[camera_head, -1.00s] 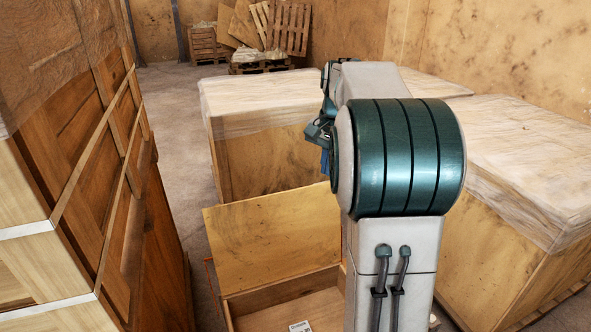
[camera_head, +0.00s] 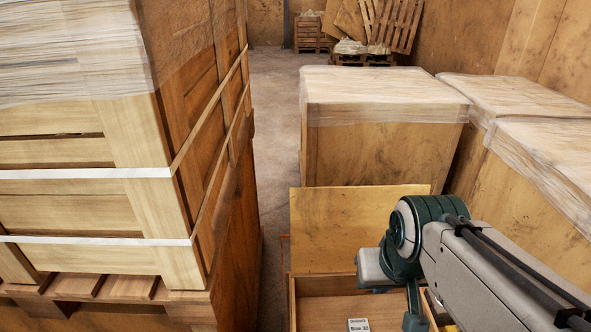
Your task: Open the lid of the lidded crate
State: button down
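The lidded crate (camera_head: 292,306) is a wooden box at the bottom centre, cut off by the lower picture edge. Its lid (camera_head: 345,228) is a flat wooden panel standing raised at the far side, so the crate is open. A small pale labelled item (camera_head: 358,325) shows inside. My arm reaches in from the lower right, and its teal joint covers the lid's lower right part and the crate's right side. A narrow dark part of my gripper (camera_head: 413,312) points down over the crate. Its fingertips cannot be made out, and I see nothing held.
A tall strapped wooden crate stack (camera_head: 85,200) on a pallet stands close on the left. Large film-wrapped crates (camera_head: 380,140) stand behind the lid and to the right (camera_head: 545,170). A strip of bare floor (camera_head: 275,110) runs between them. Pallets (camera_head: 390,25) lean at the back.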

aim_at(330, 227)
jog(key=u, duration=0.05)
jog(key=k, duration=1.2)
jog(key=u, duration=0.7)
jog(key=i, duration=1.35)
jog(key=z, duration=0.7)
